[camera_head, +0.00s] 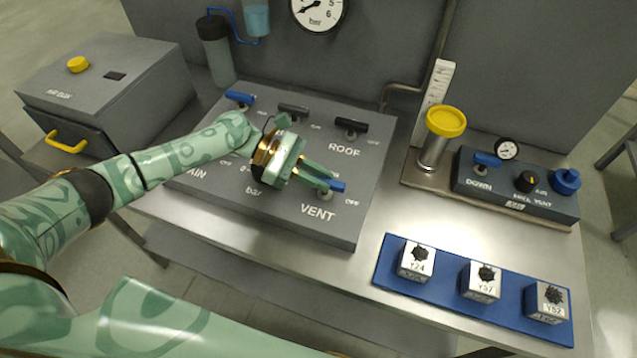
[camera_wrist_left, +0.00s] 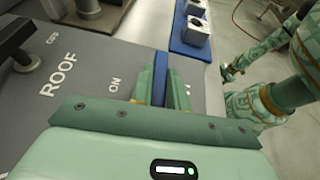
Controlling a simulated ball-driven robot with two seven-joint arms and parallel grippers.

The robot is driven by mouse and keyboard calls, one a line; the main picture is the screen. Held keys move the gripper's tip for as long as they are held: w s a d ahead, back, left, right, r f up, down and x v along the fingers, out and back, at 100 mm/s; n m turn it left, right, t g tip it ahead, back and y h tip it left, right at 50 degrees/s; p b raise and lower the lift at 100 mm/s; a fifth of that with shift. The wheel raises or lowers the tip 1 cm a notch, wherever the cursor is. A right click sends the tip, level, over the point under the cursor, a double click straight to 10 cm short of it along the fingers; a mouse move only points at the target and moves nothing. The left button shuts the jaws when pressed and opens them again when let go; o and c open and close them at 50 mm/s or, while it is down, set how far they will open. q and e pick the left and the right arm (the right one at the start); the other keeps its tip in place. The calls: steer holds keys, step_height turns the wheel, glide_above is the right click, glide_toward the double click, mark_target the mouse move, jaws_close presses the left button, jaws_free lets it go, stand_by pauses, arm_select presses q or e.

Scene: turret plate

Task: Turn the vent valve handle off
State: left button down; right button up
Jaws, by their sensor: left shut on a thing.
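The vent valve handle (camera_head: 336,186) is a small blue lever at the right front of the grey sloped panel (camera_head: 270,215), just above the VENT lettering. An OFF label sits to its right. My left gripper (camera_head: 322,178) is shut on this handle, one finger on each side. In the left wrist view the blue handle (camera_wrist_left: 161,70) lies lengthwise between the green fingers (camera_wrist_left: 160,88), with the ON label to its left. The fingers hide part of the handle and its pivot. My right gripper (camera_wrist_left: 228,73) shows small in the left wrist view; its jaws are unclear.
A black ROOF handle (camera_head: 351,125) and another blue handle (camera_head: 240,98) stand on the same panel. A yellow-capped post (camera_head: 445,122) and a small dark panel (camera_head: 515,188) are to the right. A blue tray (camera_head: 445,289) with labelled blocks lies at the front right.

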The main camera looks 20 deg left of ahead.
arm_select(q)
steer(key=shift+m+g+b, duration=0.3)
steer(key=shift+b, duration=0.05)
stand_by(0.3)
steer(key=c, duration=1.4)
jaws_free()
steer(key=shift+o, duration=0.2)
steer(key=v, duration=1.6)
steer(key=shift+w+a+b, duration=0.15)
steer(key=shift+w+b, duration=0.1)
steer(key=shift+b, duration=0.15)
